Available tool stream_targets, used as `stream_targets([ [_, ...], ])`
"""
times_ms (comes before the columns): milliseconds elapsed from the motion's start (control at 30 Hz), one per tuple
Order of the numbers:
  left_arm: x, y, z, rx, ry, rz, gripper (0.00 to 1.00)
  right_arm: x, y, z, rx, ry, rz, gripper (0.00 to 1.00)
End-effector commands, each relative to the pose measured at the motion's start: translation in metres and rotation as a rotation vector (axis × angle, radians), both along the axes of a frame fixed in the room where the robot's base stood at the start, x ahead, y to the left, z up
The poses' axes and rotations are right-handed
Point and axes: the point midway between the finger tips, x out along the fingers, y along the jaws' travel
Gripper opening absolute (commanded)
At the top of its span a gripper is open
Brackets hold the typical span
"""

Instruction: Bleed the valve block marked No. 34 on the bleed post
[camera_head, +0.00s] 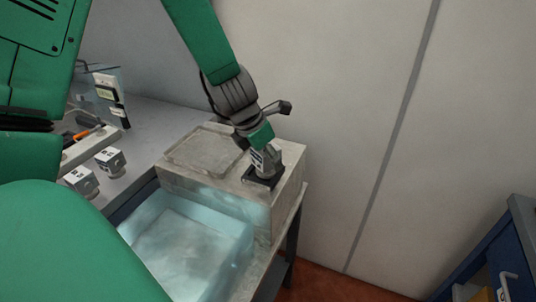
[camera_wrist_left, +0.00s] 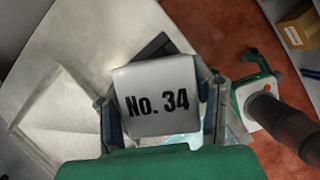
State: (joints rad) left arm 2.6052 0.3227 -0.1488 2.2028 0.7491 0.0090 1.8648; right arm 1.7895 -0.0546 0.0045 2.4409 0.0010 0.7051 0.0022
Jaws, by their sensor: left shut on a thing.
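The valve block marked No. 34 (camera_wrist_left: 158,100) is a pale block with black lettering. It sits between the two fingers of my left gripper (camera_wrist_left: 160,120) in the left wrist view. In the head view my left gripper (camera_head: 264,148) points down, shut on the block (camera_head: 266,163). The block is at a dark square fitting (camera_head: 263,180) on the right part of a grey stone-like stand. This may be the bleed post, but no label shows. The dark fitting also shows behind the block in the left wrist view (camera_wrist_left: 155,47). Whether the block touches it is unclear. My right gripper is out of view.
The grey stand (camera_head: 285,190) has a shallow recess on top, left of the fitting. Two other marked blocks (camera_head: 81,180) (camera_head: 110,160) sit on the bench at left. A blue cabinet (camera_head: 500,245) stands at lower right.

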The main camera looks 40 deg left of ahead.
Motion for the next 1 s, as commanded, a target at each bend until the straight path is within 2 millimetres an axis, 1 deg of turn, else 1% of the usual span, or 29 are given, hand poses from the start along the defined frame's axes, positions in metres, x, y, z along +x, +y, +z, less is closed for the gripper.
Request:
stream_targets([
  [467,0.0006,-0.0005,0.0007,0.001,-0.002,-0.001,0.0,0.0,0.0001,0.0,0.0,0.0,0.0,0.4],
  [800,0.0004,0.0005,0.0016,0.0,-0.001,0.0,0.0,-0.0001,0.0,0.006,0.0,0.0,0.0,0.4],
  [1000,0.0004,0.0018,0.0004,0.0,-0.002,0.0,0.0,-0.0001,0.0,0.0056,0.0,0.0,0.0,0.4],
])
